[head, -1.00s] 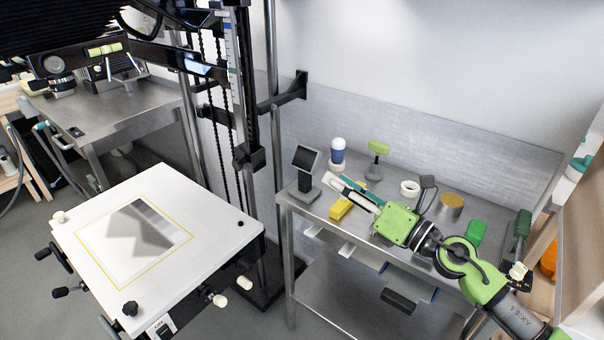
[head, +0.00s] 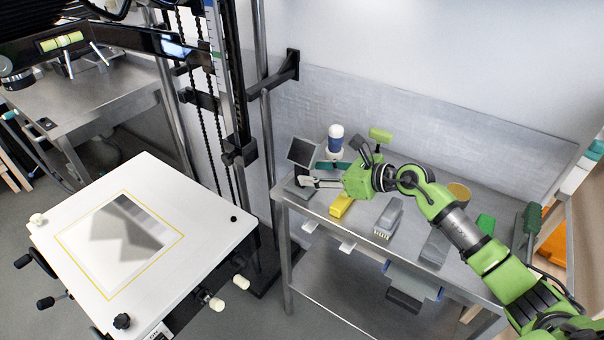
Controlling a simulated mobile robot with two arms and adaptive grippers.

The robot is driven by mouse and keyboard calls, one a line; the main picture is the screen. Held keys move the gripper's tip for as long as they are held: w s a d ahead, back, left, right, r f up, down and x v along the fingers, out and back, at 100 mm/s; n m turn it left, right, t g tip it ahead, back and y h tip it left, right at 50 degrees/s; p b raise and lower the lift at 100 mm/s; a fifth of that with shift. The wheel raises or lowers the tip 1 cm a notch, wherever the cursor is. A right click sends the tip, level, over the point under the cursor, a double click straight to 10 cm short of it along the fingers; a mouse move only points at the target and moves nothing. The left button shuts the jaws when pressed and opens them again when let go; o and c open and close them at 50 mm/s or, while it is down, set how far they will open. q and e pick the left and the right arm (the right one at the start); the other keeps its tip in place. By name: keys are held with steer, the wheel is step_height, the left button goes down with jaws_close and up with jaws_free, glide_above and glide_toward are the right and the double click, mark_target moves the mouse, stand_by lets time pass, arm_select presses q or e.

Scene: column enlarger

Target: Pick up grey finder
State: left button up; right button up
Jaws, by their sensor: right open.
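The grey finder (head: 302,152), with its dark square tilted face, stands upright on its base at the left end of the steel side table. My right gripper (head: 311,176) reaches in from the right and is open. Its fingers point left at the finder's stem, one nearer the front and one farther back. They partly hide the stem and base, and I cannot tell whether they touch it. My left gripper is not in view.
The steel table (head: 461,268) also holds a white-and-blue bottle (head: 335,139), a yellow block (head: 341,205), a grey stapler-like item (head: 388,217) and green items. The enlarger column (head: 233,90) and white baseboard (head: 185,215) stand to the left.

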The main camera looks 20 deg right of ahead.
mark_target(302, 168)
steer(key=shift+w+a+p, duration=0.45)
steer(key=shift+w, duration=0.3)
steer(key=x, duration=0.2)
steer(key=shift+w+f, duration=0.15)
steer(key=shift+w, duration=0.15)
steer(key=shift+w+a+f, duration=0.15)
steer(key=shift+w+a, duration=0.1)
jaws_close()
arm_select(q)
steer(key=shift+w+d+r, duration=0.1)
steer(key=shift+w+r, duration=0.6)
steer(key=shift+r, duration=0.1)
